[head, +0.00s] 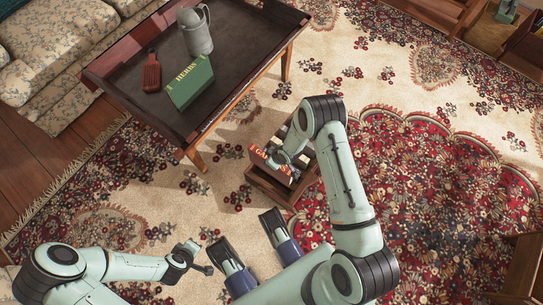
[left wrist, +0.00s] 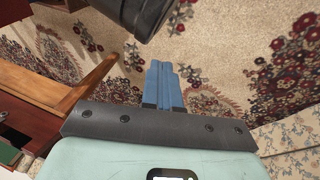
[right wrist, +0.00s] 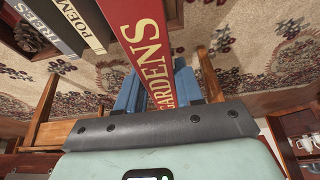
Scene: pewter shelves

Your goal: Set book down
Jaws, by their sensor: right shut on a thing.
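My right gripper (head: 280,158) is shut on a red book (head: 268,165) over the small wooden book crate (head: 268,192) on the rug. In the right wrist view the book's spine (right wrist: 147,45) reads "GARDENS" and lies between the blue fingers. Two other books, "TREES" (right wrist: 42,27) and "POEMS" (right wrist: 79,22), stand side by side to its left, apart from it. Whether the red book's lower end touches the crate is hidden. My left gripper (head: 207,268) is empty and away from the crate; its blue fingers (left wrist: 163,85) are together in the left wrist view.
A low table (head: 222,100) at upper left bears a green "HERBS" book (head: 190,82), a grey pitcher (head: 196,30) and a dark red brush-like object (head: 151,72). A floral sofa (head: 60,50) stands behind it. The patterned rug right of the crate is open.

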